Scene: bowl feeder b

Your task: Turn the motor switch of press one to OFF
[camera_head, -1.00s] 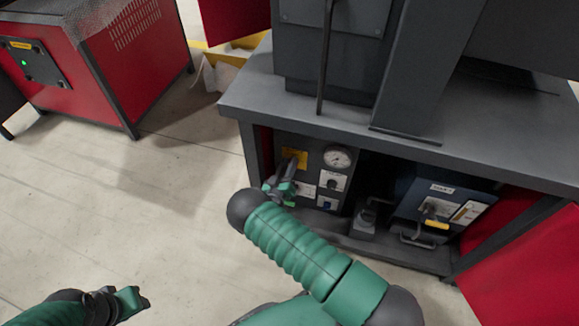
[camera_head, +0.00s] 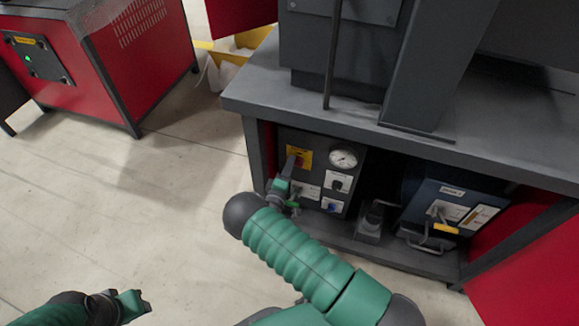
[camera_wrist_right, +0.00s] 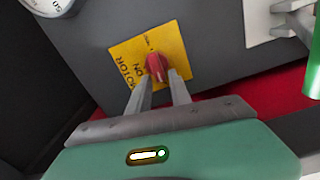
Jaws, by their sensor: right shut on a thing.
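The motor switch is a small red knob (camera_wrist_right: 156,67) on a yellow plate (camera_wrist_right: 178,50) marked MOTOR and ON in the right wrist view. The plate also shows in the head view (camera_head: 306,154), at the upper left of the dark control panel (camera_head: 318,171) under the press table. My right gripper (camera_wrist_right: 160,78) is shut on the red knob, one finger on each side. In the head view my right gripper (camera_head: 291,172) reaches the plate from below left. My left gripper (camera_head: 137,303) is at the bottom left, away from the panel; its jaw gap is unclear.
A round gauge (camera_head: 343,158) and smaller white-plated switches (camera_head: 339,183) sit right of the motor switch. A grey pedal-like part (camera_head: 371,220) and a blue box (camera_head: 440,208) stand further right. The table edge (camera_head: 350,137) overhangs the panel.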

